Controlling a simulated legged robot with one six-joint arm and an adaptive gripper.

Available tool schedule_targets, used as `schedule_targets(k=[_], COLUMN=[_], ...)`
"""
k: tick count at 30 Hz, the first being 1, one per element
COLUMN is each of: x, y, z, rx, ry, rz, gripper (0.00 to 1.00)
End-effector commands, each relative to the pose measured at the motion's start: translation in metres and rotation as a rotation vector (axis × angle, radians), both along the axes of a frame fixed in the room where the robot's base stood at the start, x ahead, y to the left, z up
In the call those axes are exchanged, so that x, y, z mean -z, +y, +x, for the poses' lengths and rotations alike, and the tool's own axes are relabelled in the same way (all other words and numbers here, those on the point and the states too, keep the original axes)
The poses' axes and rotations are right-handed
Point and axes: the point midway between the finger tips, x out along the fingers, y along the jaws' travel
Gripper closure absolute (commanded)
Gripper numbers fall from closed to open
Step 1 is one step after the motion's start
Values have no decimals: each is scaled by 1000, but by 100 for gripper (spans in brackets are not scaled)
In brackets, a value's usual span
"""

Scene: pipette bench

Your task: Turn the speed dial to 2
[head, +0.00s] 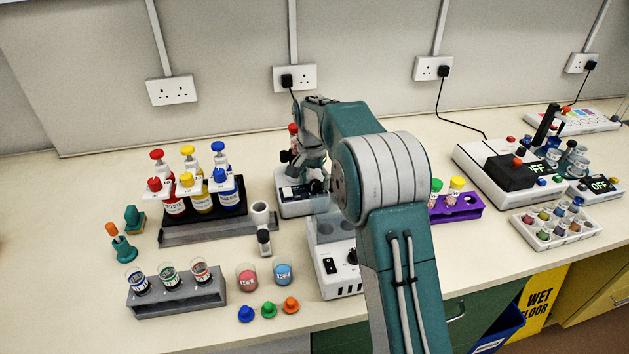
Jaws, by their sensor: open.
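A white device (296,206) with a dark front panel stands behind my arm. A dark round knob (316,187) seems to show at the right of its panel, partly hidden by my gripper and arm. A second white device (328,284) stands nearer the front, with a black dial (352,257) on its face; my arm covers its right side. I cannot tell which knob is the speed dial, and no dial numbers are readable. My gripper (309,170) is open and points down over the rear device; whether it touches the knob is not clear.
A rack of dye bottles (241,207) stands left of the rear device. A grey rack with vials (212,297), two beakers (246,277) and coloured caps (268,309) lie at the front. A purple rack (470,209) stands right of my arm. The far left bench is clear.

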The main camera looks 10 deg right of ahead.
Motion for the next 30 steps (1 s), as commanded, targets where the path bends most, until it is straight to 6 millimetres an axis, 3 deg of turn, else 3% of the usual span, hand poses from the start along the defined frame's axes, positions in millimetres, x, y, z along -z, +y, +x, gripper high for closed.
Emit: schedule_targets(k=[6, 11, 12, 22, 30], x=[0, 0, 0, 1, 2], y=[0, 0, 0, 0, 1], z=[0, 0, 0, 1, 1], rx=[0, 0, 0, -19, -147], ry=[0, 0, -1, -1, -1], rz=[0, 0, 1, 1, 1], gripper=[23, 95, 100, 100, 100])
